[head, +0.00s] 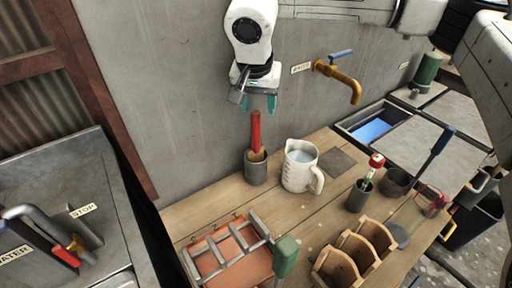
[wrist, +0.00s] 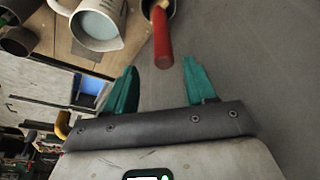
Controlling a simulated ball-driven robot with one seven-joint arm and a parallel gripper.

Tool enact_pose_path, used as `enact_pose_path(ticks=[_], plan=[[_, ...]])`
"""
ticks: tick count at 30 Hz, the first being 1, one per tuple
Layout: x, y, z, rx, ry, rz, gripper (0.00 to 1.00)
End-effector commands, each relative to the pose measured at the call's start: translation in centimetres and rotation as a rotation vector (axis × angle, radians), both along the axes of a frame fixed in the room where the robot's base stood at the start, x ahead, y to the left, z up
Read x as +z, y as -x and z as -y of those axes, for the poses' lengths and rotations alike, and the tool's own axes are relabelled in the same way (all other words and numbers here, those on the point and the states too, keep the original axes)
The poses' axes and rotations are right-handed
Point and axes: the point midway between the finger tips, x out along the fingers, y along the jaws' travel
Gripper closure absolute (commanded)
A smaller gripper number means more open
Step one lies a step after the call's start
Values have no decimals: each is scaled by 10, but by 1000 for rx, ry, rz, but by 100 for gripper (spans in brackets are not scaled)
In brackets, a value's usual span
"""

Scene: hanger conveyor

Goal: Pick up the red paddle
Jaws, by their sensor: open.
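The red paddle (head: 256,133) stands upright in a grey cup (head: 257,170) at the back of the wooden table. Its red handle points up and a wooden part shows at the cup's mouth. My gripper (head: 259,104) is above the handle, open and empty, with its teal fingers pointing down. In the wrist view the red paddle (wrist: 162,38) reaches out of the cup toward the gap between my open fingers (wrist: 160,80). The handle's end looks just beyond the fingertips, and no touch shows.
A white measuring jug (head: 301,168) stands right of the cup. A brass tap (head: 340,79) sticks out from the grey wall. A holder with a red-topped tool (head: 360,193), a wooden rack (head: 352,255) and a metal rack (head: 228,254) stand nearer the front.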

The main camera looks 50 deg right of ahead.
Motion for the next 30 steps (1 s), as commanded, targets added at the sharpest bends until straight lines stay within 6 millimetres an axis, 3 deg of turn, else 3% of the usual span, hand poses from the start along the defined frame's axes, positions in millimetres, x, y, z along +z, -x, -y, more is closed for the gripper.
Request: enact_pose_path(ticks=[7,15,25,30], plan=[[-16,-3,1,1,-5,-2,45],[-52,-10,6,0,-5,0,45],[-59,-11,8,1,-2,1,45],[-59,-11,8,1,-2,1,61]])
